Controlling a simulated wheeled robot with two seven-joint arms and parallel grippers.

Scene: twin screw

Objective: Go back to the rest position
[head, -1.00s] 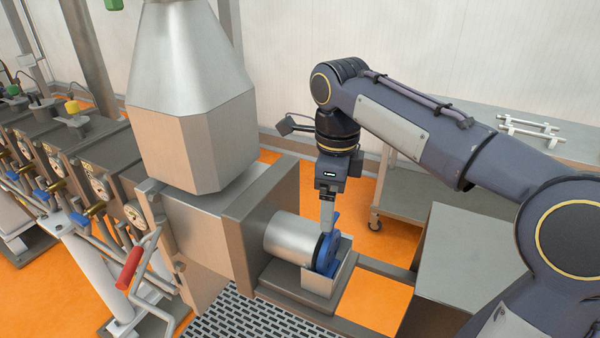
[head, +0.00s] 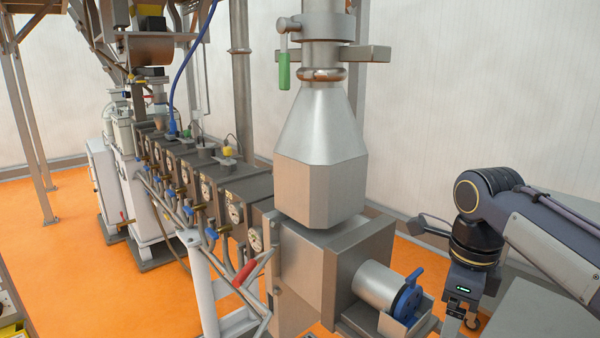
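My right gripper (head: 456,322) hangs pointing down at the lower right, to the right of the blue handle (head: 408,298) on the end of the silver cylinder (head: 376,284). A gap shows between the gripper and the blue handle, and nothing is visibly held. Its fingertips are small and dark near other parts, so I cannot tell how far apart they are. My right arm comes in from the right edge, bent at the elbow. My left gripper and arm are not in view.
A metal hopper (head: 320,170) rises above the machine block. A long row of dark barrel sections (head: 200,170) with gauges runs back left. A red handle (head: 250,271) sticks out in front. A grey surface (head: 540,318) lies at the lower right. Orange floor (head: 75,245) is open at left.

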